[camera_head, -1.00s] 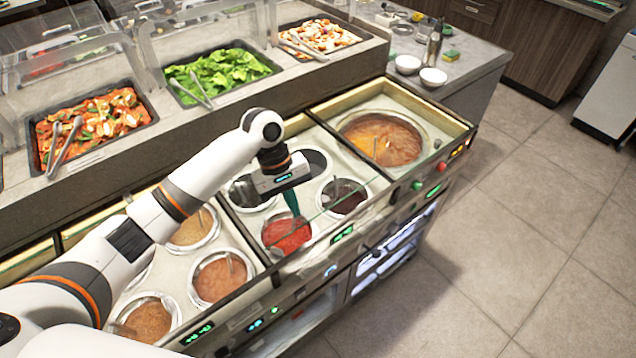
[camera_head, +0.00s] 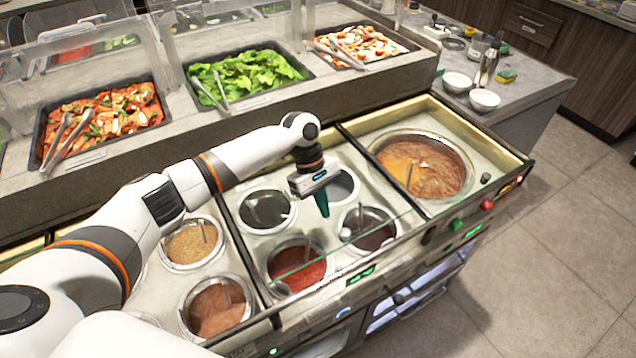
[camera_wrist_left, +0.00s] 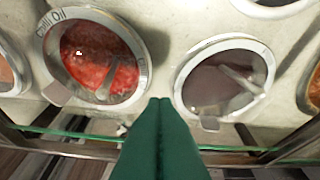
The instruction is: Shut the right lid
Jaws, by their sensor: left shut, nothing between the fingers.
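A clear glass lid shows as a thin greenish edge (camera_head: 330,257) slanting along the front of the middle sauce section. Its edge also shows in the left wrist view (camera_wrist_left: 75,135). The rest of the pane is hard to see, and I cannot tell its full extent. My left gripper (camera_head: 322,208), with teal fingers, is shut and empty, pointing down above the middle section. In the wrist view the fingertips (camera_wrist_left: 160,101) appear between the red chilli oil well (camera_wrist_left: 97,60) and a dark sauce well (camera_wrist_left: 218,85). My right gripper is out of view.
A large soup pot (camera_head: 425,168) sits in the section to the right. Sauce wells with spoons (camera_head: 193,243) lie to the left. Food trays (camera_head: 250,75) stand behind on a raised counter. White bowls (camera_head: 484,100) are at the back right.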

